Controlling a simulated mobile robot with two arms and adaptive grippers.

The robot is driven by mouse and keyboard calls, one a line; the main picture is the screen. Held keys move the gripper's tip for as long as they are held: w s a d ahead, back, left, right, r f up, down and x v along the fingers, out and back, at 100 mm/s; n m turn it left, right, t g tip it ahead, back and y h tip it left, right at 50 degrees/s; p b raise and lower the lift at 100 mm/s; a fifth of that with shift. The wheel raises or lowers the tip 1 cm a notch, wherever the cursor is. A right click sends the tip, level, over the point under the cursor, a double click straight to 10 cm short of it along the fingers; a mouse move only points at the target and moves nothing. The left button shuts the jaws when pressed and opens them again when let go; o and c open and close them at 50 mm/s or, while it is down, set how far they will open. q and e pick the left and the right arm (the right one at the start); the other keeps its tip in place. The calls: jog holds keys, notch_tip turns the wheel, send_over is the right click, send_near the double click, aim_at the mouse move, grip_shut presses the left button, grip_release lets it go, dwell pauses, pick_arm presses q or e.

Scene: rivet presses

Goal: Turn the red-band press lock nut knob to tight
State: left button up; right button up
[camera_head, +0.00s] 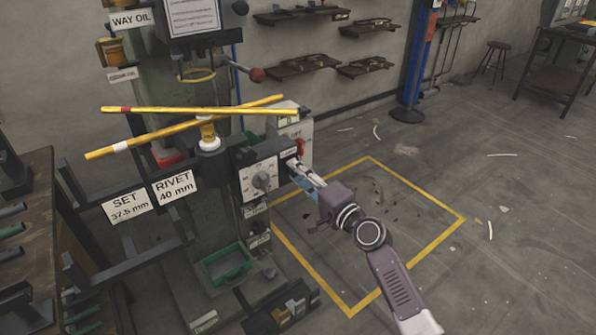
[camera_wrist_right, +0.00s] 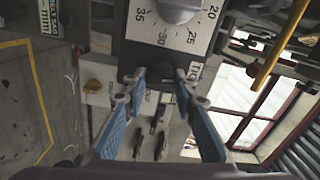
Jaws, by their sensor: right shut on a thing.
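The press (camera_head: 215,170) stands at the centre-left of the head view, with a white dial plate (camera_head: 258,180) on its front. One of the yellow bars crossing above it carries a red band (camera_head: 125,109). My right gripper (camera_head: 294,170) reaches the side of the dial block from the right. In the wrist view, its two blue-padded fingers (camera_wrist_right: 160,82) are around a small dark lock nut knob (camera_wrist_right: 160,88), just below the numbered dial (camera_wrist_right: 172,30). The fingers and dim light hide most of the knob. A partly hidden label (camera_wrist_right: 194,72) is beside it. My left gripper is out of view.
SET and RIVET signs (camera_head: 150,196) hang at the press's left front. A grey box (camera_head: 300,130) with a red button stands behind the dial block. A green tray (camera_head: 226,264) is lower down.

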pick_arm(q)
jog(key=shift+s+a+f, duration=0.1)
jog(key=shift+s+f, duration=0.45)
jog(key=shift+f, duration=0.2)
pick_arm(e)
jog(key=shift+f+m, duration=0.1)
jog(key=shift+m, duration=0.9)
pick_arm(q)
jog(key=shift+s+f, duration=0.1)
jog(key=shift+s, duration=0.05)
pick_arm(e)
jog(key=o, duration=1.1)
jog(key=shift+d, duration=0.1)
jog(key=v, duration=1.2)
